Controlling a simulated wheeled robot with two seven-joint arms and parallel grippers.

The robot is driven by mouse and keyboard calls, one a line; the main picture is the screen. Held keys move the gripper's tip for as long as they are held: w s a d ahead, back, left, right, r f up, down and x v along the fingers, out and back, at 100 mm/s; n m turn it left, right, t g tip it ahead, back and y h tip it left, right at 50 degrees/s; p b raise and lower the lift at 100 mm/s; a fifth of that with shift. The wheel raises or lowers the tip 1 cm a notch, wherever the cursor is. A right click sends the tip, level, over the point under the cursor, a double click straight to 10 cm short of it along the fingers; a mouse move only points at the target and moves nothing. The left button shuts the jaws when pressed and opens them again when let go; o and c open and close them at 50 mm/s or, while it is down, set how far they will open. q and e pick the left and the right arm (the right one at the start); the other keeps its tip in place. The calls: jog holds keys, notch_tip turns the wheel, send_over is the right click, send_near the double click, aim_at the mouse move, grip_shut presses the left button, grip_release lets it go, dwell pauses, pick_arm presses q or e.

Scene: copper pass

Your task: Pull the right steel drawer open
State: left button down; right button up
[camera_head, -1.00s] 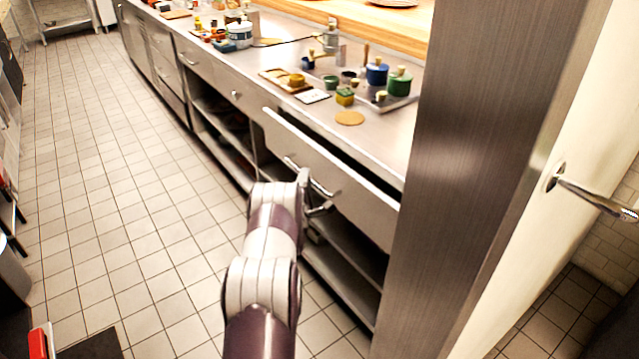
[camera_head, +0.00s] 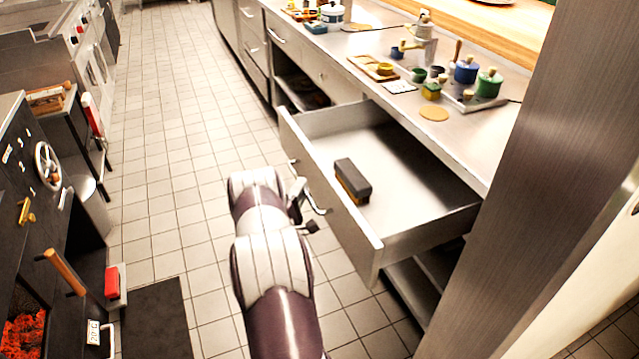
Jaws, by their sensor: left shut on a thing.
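The right steel drawer (camera_head: 425,205) stands pulled far out from under the steel counter, its inside in view. A dark block with a yellowish lower part (camera_head: 352,180) lies in it near the front panel. My left gripper (camera_head: 308,205) is at the outer face of the drawer front, shut on the bar handle (camera_head: 316,208). My own arm hides part of the handle and the fingers. My right gripper is not in view.
The counter (camera_head: 470,145) carries pots, a tap and small boards. A steel pillar (camera_head: 510,180) stands close at the right. A dark stove with a wheel (camera_head: 47,165) is at the left. Tiled floor (camera_head: 190,150) lies free between.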

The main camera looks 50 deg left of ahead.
pick_arm(q)
jog(key=shift+s+a, duration=0.2)
jog(key=shift+s, duration=0.5)
jog(key=shift+s+a, duration=0.15)
jog(key=shift+s, duration=0.5)
jog(key=c, duration=1.1)
grip_release()
jog(key=shift+c, duration=0.2)
jog(key=v, duration=1.2)
jog(key=shift+s+d+p, duration=0.2)
jog(key=shift+s+p, duration=0.1)
